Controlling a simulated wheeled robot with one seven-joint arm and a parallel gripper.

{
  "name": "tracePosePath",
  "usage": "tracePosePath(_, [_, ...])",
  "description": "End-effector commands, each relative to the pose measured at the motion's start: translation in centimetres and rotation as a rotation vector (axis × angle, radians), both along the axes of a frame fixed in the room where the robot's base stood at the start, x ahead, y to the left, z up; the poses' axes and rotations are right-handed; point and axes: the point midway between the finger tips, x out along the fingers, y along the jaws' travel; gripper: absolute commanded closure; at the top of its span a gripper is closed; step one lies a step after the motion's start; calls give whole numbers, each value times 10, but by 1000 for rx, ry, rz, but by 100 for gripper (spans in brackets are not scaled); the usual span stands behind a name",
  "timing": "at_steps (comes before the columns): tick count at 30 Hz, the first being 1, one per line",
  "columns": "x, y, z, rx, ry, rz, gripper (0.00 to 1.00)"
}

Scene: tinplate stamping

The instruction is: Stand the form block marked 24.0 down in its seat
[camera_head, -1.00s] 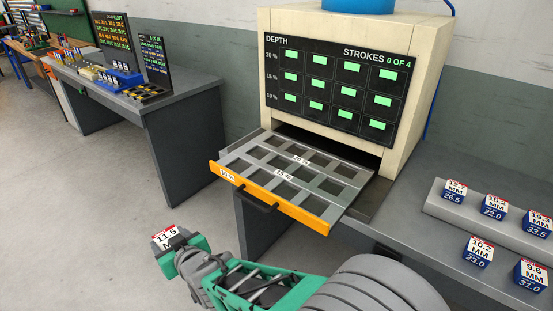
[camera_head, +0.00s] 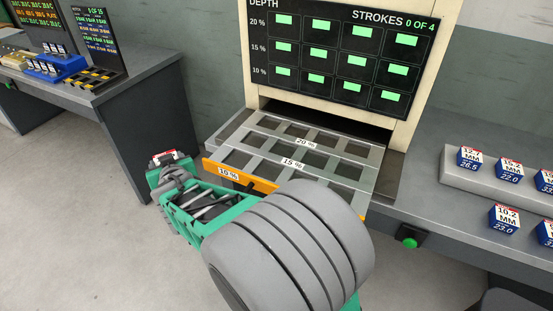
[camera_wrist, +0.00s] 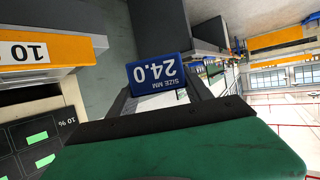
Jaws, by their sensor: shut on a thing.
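My gripper (camera_head: 166,157) is shut on the form block marked 24.0, just left of the open drawer's front left corner in the head view. In the wrist view the block (camera_wrist: 158,73) shows a blue face reading "SIZE MM 24.0" upside down, between the fingers of my gripper (camera_wrist: 160,95). In the head view only a bit of the block's red and white top (camera_head: 163,155) shows. The drawer (camera_head: 212,169) has an orange front and a grey grid of empty square seats, in rows labelled 20 %, 15 % and 10 %. My arm hides its front right part.
A panel (camera_head: 338,48) with green cells and "STROKES 0 OF 4" stands above the drawer. Several blue blocks stand on the right, some on a grey ledge (camera_head: 450,172). A green button (camera_head: 409,243) is on the bench front. Another bench (camera_head: 120,90) stands at left.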

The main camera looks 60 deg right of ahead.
Motion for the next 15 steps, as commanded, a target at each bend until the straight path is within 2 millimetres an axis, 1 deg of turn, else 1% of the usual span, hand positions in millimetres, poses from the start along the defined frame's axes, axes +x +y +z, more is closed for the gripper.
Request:
tracePosePath(1, [-2, -33, 10, -2, -6, -86, 100])
tracePosePath(2, [-6, -54, 16, -3, -5, -143, 100])
tracePosePath(3, [-12, -81, 25, -2, -4, -221, 100])
tracePosePath(5, [-26, -121, 39, -2, -5, -342, 100])
tracePosePath(6, [-37, -146, 48, -1, -5, -422, 100])
tracePosePath(8, [-56, -180, 62, 0, -5, -542, 100])
tracePosePath(9, [-70, -201, 71, 0, -6, -619, 100])
tracePosePath(12, [-104, -241, 88, 0, -4, -784, 100])
tracePosePath(15, [-131, -265, 101, 1, -4, -902, 100])
